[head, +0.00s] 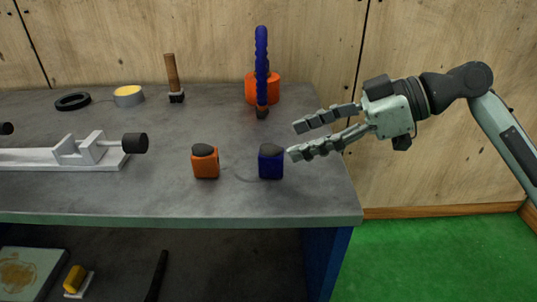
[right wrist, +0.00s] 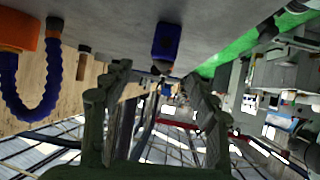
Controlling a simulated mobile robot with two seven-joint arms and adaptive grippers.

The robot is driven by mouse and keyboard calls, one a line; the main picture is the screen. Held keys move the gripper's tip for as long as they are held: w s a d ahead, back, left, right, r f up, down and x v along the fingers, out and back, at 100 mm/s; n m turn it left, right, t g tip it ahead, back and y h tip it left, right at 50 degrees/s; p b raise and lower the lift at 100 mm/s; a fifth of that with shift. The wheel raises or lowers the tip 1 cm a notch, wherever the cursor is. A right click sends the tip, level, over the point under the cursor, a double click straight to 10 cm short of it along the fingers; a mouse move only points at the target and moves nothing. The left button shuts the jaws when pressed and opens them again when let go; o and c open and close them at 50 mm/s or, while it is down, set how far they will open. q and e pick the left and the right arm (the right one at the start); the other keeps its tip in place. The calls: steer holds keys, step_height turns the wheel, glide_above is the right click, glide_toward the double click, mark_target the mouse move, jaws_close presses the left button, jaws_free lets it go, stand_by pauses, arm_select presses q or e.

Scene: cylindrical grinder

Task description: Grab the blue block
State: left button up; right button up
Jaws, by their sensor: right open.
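The blue block (head: 271,165) stands on the grey workbench (head: 110,200) near its front right, with a dark rounded top. In the right wrist view the blue block (right wrist: 167,40) shows upside down, beyond the fingertips. My right gripper (head: 292,141) is open and empty. In the head view its fingers point left, with the lower fingertip close to the block's upper right. I cannot tell whether they touch. Both fingers also show in the right wrist view (right wrist: 160,82), spread apart with the block not between them. My left gripper is not in view.
An orange block (head: 205,163) stands left of the blue one. Behind are a blue flexible hose (head: 262,65) with an orange base (head: 277,88), a wooden-handled brush (head: 172,75), a tin (head: 128,96) and a black ring (head: 73,101). A grey fixture (head: 85,152) lies left.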

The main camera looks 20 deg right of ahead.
mark_target(276, 151)
steer(key=x, duration=0.5)
steer(key=shift+s+a+f+p, duration=0.15)
steer(key=shift+f+p, duration=0.15)
steer(key=shift+f, duration=0.1)
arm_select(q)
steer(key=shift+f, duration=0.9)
arm_select(e)
steer(key=c, duration=1.3)
steer(key=shift+r, duration=0.1)
